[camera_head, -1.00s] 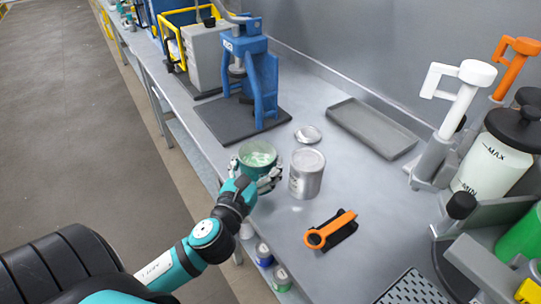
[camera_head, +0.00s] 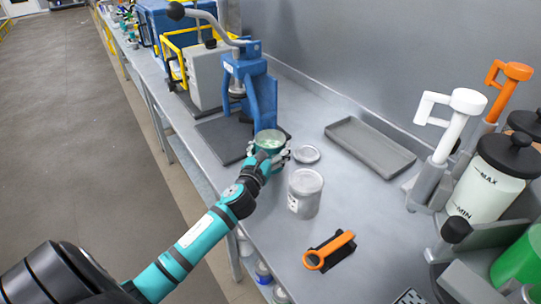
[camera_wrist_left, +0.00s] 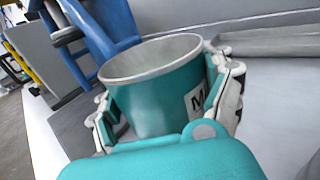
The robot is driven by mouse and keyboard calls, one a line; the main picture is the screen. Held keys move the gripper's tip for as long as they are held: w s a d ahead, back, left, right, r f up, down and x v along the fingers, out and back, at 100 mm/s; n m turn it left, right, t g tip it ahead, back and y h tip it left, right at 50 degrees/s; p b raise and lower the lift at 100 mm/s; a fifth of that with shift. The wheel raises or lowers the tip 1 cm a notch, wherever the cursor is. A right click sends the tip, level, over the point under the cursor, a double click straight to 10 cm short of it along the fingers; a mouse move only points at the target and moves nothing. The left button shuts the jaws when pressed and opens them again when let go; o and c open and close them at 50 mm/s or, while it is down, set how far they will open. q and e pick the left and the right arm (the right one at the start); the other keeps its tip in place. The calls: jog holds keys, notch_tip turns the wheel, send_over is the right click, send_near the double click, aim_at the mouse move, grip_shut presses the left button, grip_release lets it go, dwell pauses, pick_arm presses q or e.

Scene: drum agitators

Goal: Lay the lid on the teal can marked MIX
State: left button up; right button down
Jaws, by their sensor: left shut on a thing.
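The teal can marked MIX (camera_head: 269,142) is open at the top, with pale green contents. My left gripper (camera_head: 270,155) is shut around its sides, at the front edge of the press's dark base. In the left wrist view the teal can (camera_wrist_left: 160,95) stands upright between the fingers (camera_wrist_left: 172,110), and part of its white label with an "M" shows. I cannot tell whether it touches the surface below. A round grey lid (camera_head: 307,154) lies flat on the bench just right of the can, apart from it. My right gripper is out of view.
The blue press (camera_head: 250,85) rises behind the teal can. A grey tray (camera_head: 370,146) lies at the back right. An orange tool (camera_head: 330,250) lies nearer. White and orange pumps stand far right.

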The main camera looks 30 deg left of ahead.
pick_arm(q)
jog(key=shift+f, duration=1.45)
jog(key=shift+f, duration=0.1)
jog(key=o, duration=1.2)
jog(key=shift+s+f+b, duration=0.1)
jog(key=shift+b, duration=0.2)
jog(key=o, duration=0.4)
jog(key=shift+c, duration=0.2)
jog(key=shift+s+d, duration=0.1)
jog(key=b+v, duration=0.1)
jog(key=v, duration=1)
jog(key=shift+s, duration=0.4)
